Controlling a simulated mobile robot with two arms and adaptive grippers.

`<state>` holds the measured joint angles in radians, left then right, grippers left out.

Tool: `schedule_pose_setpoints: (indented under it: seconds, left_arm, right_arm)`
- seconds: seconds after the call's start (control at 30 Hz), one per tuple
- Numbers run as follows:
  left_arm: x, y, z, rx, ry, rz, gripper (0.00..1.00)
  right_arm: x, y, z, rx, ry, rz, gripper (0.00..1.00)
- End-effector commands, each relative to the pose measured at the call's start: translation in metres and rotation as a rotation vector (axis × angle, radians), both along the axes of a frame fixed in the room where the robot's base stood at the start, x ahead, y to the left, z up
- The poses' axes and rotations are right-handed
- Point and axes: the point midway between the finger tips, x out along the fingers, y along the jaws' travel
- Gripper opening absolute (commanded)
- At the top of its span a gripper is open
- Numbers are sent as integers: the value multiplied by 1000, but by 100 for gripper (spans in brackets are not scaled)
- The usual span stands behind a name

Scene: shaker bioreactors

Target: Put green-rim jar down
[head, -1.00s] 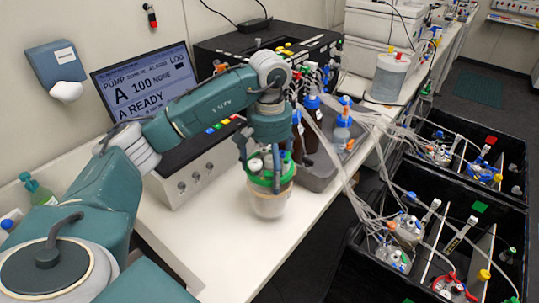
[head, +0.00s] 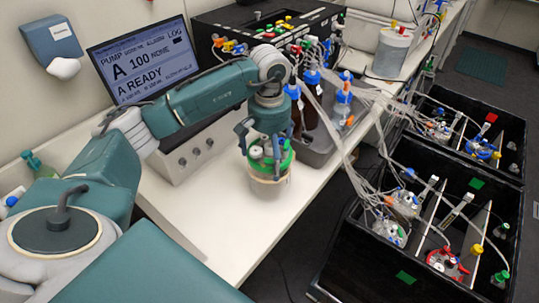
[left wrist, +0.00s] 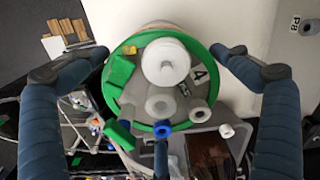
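The green-rim jar (head: 271,188) is a pale round vessel with a green ring and several caps and ports on its lid. It is over the white bench (head: 225,235), in front of the bottle tray. My left gripper (head: 265,148) is above it with its fingers around the rim. I cannot tell whether the jar's base touches the bench. My right gripper is in neither view.
A grey tray (head: 322,158) with blue-capped bottles stands just behind the jar. A pump unit with a screen (head: 140,70) is at left. Black boxes (head: 345,268) with tubed vessels stand right of the bench. Tubing hangs near the bench edge. The front of the bench is clear.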

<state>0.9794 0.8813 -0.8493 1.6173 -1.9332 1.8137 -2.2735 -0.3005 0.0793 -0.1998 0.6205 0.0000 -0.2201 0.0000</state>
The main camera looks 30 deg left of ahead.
Motion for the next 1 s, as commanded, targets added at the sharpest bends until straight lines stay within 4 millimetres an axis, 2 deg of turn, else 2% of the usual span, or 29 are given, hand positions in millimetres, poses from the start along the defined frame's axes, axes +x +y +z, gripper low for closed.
schedule_pose_setpoints:
  seconds: [0.2, 0.3, 0.47, 0.6, 0.7, 0.83, 1.0]
  left_arm:
    - [0, 0, 3, 0, 0, 0, 100]
    - [1, 0, 9, 0, -3, 0, 100]
    - [2, 0, 39, 1, -8, 1, 100]
    - [2, 0, 71, -1, -8, 0, 100]
    - [1, 1, 94, 2, -6, 1, 100]
    - [1, 0, 112, 1, -4, 1, 100]
    - [0, 0, 121, 0, -1, 1, 100]
  right_arm:
    - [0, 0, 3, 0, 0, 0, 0]
    - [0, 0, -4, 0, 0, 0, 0]
    - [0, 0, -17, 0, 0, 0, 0]
    - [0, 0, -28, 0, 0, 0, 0]
    - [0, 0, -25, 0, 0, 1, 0]
    - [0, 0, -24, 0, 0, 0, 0]
    - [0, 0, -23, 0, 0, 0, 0]
